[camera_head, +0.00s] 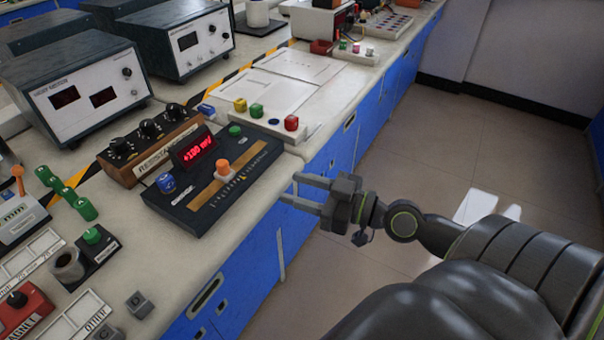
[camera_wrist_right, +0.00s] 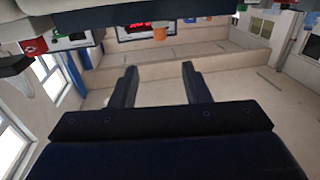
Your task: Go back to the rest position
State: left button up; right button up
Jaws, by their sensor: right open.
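My right gripper (camera_head: 303,190) is open and empty in the head view. It is beyond the bench's front edge, to the right of the black slider panel, in front of the blue cabinets. In the right wrist view its two fingers (camera_wrist_right: 158,85) stand apart with nothing between them. My left gripper is not in view.
The bench (camera_head: 268,225) carries a black slider panel (camera_head: 190,213) with an orange knob (camera_head: 222,168) and red display. Grey power units (camera_head: 75,85) stand behind. Colored blocks and a red box (camera_head: 25,308) also lie there. The floor (camera_head: 480,140) at right is clear.

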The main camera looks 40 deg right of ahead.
dwell(0.6)
jog(key=w+d+f+m+g+h+p, duration=0.1)
jog(key=d+f+m+h+p, duration=0.15)
jog(key=d+f, duration=0.35)
jog(key=w+d+f+m+h+p, duration=0.1)
jog(key=w+d+f+m+h, duration=0.1)
jog(key=d+f+h, duration=0.45)
jog(key=s+d+f+m+g+h+p, duration=0.15)
jog(key=s+f, duration=0.25)
jog(key=f, duration=0.5)
jog(key=s+d+f+g+y+p, duration=0.1)
jog(key=s+f+g+p, duration=0.2)
jog(key=f, duration=0.7)
jog(key=s+a+f+m+g+h, duration=0.1)
jog(key=s+a+f+g, duration=0.25)
jog(key=s+f, duration=0.75)
jog(key=s+a+f+g+p, duration=0.1)
jog(key=s+a+f+g, duration=0.1)
jog(key=s+a, duration=0.3)
jog(key=s+a+f+g+p, duration=0.2)
jog(key=s+a+f+g, duration=0.1)
jog(key=s, duration=0.8)
jog(key=shift+s+a+f+g+y, duration=0.3)
jog(key=shift+s+a+f+y, duration=0.1)
jog(key=shift+a+f, duration=0.5)
